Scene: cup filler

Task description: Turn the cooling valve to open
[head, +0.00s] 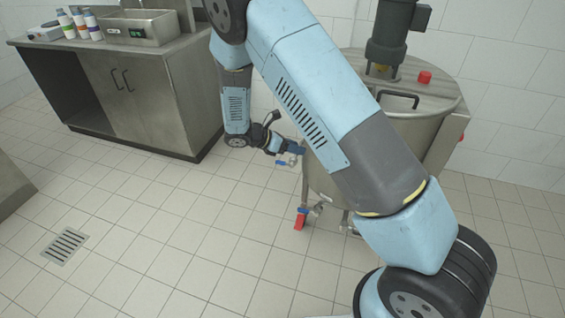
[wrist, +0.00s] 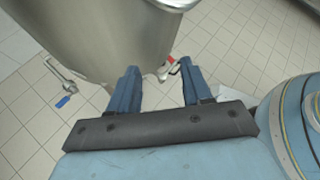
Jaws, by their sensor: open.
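The steel tank (head: 322,180) has a valve with a blue lever (head: 282,163) on its left side. I take this as the cooling valve; it also shows in the wrist view as a blue lever (wrist: 63,101) on a pipe, left of my fingers. A red-handled valve (head: 299,222) sits lower on the tank; it also shows in the wrist view (wrist: 171,60), beyond and between the fingertips. My gripper (head: 299,150) is beside the tank, close above the blue lever in the head view. Its two blue fingers (wrist: 158,67) are apart with nothing held. The fingers' contact with the tank cannot be told.
A steel cabinet (head: 140,95) with a sink (head: 135,27) and several bottles stands at the back left. The tank lid carries a motor (head: 388,45), a handle and a red knob (head: 425,77). The tiled floor left of the tank is clear, with a drain (head: 65,246).

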